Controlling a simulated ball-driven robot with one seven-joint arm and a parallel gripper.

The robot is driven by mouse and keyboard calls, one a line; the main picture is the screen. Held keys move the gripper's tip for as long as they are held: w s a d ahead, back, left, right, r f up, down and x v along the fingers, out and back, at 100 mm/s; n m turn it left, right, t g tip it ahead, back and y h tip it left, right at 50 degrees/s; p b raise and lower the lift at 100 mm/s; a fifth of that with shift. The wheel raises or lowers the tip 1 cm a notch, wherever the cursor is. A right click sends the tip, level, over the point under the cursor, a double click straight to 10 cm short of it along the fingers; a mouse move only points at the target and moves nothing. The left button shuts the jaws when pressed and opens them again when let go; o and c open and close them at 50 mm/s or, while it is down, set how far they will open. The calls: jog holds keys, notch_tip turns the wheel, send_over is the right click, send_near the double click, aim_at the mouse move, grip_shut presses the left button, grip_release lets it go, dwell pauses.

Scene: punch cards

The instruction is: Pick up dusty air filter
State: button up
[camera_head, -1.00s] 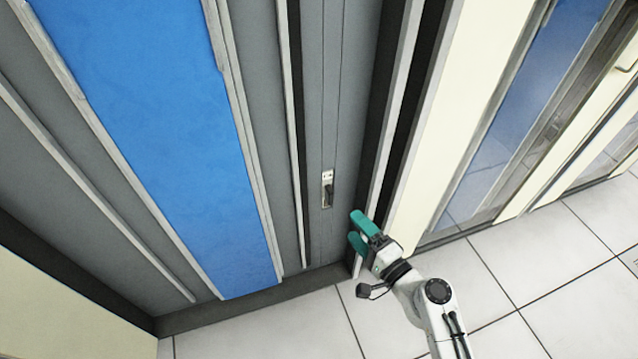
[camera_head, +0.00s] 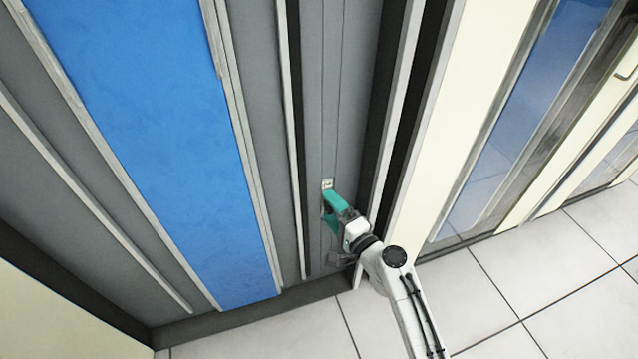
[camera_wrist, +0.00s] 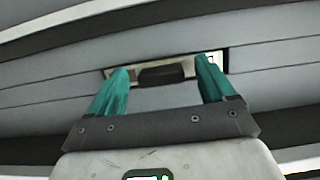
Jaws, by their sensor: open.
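My gripper (camera_head: 330,208) has teal fingers and is at the grey cabinet panel (camera_head: 325,110), right of the blue panel. In the wrist view my gripper (camera_wrist: 165,82) is open, with its fingers apart. Between and just beyond the fingertips is a dark handle (camera_wrist: 163,74) on a pale plate (camera_wrist: 212,66) set in the grey panel. The plate's top (camera_head: 327,184) shows above my fingers in the head view; they hide the handle there. I cannot tell whether the fingertips touch the plate. I cannot make out an air filter in these frames.
A blue panel (camera_head: 160,130) stands to the left. Dark grooves and raised pale strips (camera_head: 397,120) run close along the right of my gripper. Cream and glass panels (camera_head: 520,130) are further right. The tiled floor (camera_head: 520,290) is clear.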

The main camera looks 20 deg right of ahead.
jog(key=c, duration=1.2)
jog(key=shift+c, duration=0.2)
jog(key=shift+r, duration=0.1)
jog(key=s, duration=1.8)
jog(key=shift+w+h, duration=0.1)
jog(key=shift+h, duration=0.2)
